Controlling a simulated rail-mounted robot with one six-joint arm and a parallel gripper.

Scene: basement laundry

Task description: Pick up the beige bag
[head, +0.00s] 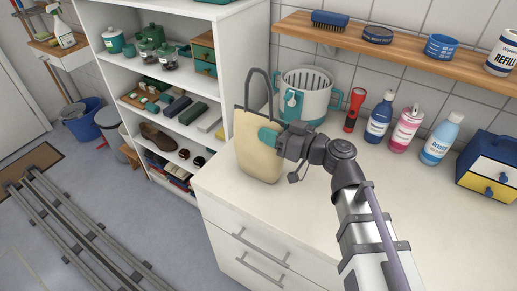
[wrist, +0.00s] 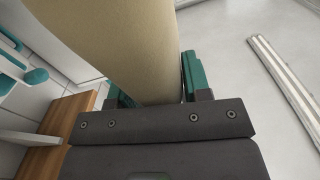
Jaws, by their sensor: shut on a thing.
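The beige bag (head: 258,158) stands upright at the left end of the white counter in the head view, with dark handles rising above it. My gripper (head: 268,137) reaches it from the right, with its teal fingers at the bag's upper side. In the wrist view the beige bag (wrist: 120,45) fills the upper middle and passes between the teal fingers of my gripper (wrist: 152,92). The gripper is shut on the bag. I cannot tell whether the bag's base touches the counter.
A white and teal basket (head: 307,95) stands close behind the bag. A red flashlight (head: 354,110), several bottles (head: 407,128) and a blue, white and yellow box (head: 490,165) line the wall. A wooden shelf (head: 400,52) hangs above. The counter's front (head: 310,220) is clear.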

